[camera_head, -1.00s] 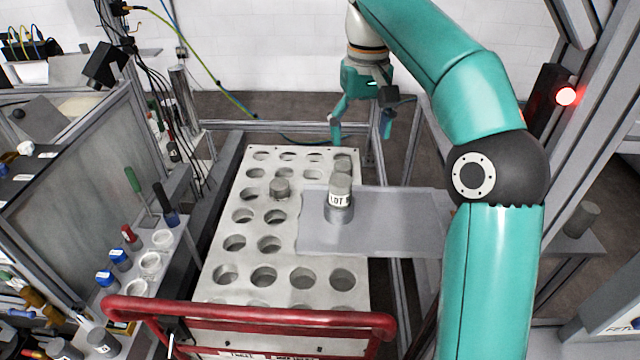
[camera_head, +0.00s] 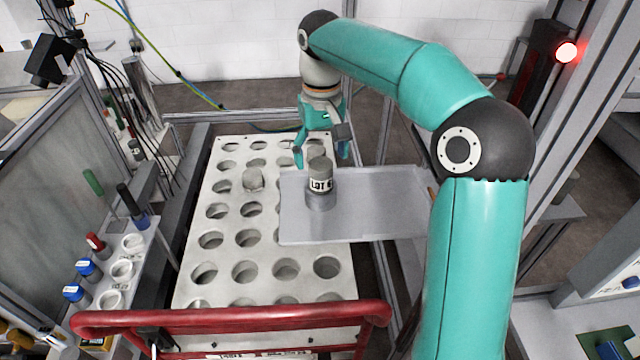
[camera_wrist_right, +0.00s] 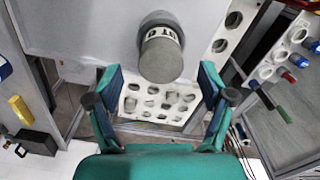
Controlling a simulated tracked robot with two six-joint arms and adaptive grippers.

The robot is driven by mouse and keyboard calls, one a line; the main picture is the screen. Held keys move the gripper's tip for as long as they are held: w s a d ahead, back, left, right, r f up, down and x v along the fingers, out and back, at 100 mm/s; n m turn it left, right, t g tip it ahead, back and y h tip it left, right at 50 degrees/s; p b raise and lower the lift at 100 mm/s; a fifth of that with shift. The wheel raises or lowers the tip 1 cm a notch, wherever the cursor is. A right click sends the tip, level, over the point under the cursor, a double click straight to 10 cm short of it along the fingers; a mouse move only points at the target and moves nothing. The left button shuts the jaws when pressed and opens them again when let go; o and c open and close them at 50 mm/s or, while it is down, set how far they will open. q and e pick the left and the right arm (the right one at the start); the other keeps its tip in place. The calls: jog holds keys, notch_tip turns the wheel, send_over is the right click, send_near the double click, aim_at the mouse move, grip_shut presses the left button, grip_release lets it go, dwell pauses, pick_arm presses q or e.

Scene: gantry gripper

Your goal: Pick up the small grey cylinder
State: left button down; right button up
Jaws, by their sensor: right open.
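A grey cylinder with a white "LOT" label (camera_head: 320,178) stands upright on a round base on a flat grey plate (camera_head: 380,205). In the right wrist view this cylinder (camera_wrist_right: 162,55) shows end-on, just ahead of the gap between the fingers. My right gripper (camera_head: 321,156) is open and empty, just behind the cylinder in the head view, apart from it. Its two fingers also show in the right wrist view (camera_wrist_right: 161,85). Another grey cylinder (camera_head: 253,180) sits in a hole of the white tray. My left gripper is not in view.
The white tray (camera_head: 222,256) with rows of round holes lies under and beside the plate. A red rail (camera_head: 230,316) crosses its near end. A rack with blue- and red-capped items (camera_head: 122,270) stands at the left. A post with a red light (camera_head: 566,52) is at the right.

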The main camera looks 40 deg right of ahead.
aim_at(320, 163)
jog(key=shift+w+f, duration=0.15)
jog(key=shift+f, duration=2.5)
jog(key=c, duration=1.5)
grip_shut()
jog(key=shift+r, duration=0.2)
